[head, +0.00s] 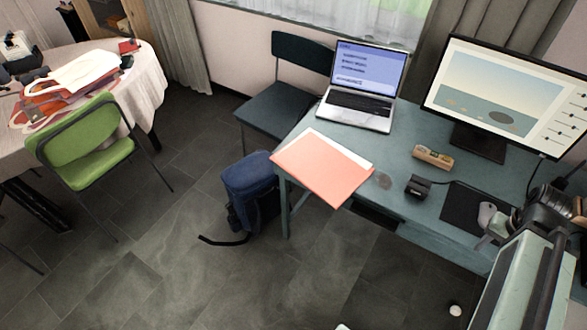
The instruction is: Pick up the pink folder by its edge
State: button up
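The pink folder (320,168) lies flat on the teal desk (408,158), near its left end. A pale strip, like paper, shows along its upper edge. Its left and lower parts reach past the desk's edge and hang over the floor. My arm rises at the lower right of the head view. My gripper (492,233) seems to be at its upper end, near the desk's front right, well to the right of the folder. Its fingers cannot be made out clearly, and nothing shows that it touches the folder.
A laptop (361,88) stands open behind the folder. A small wooden box (433,156), a black device (418,187), a monitor (505,95) and a mouse (487,213) are to the right. A blue backpack (250,188) is on the floor below left. Open floor lies in front.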

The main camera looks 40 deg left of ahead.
aim_at(332, 171)
jog(key=u, duration=1.9)
jog(key=k, duration=1.35)
jog(key=u, duration=0.4)
jog(key=i, duration=1.75)
jog(key=u, duration=0.55)
jog(key=i, duration=0.5)
jog(key=u, duration=0.75)
jog(key=k, duration=0.75)
jog(key=u, duration=0.25)
jog(key=i, duration=0.2)
jog(key=z, duration=0.15)
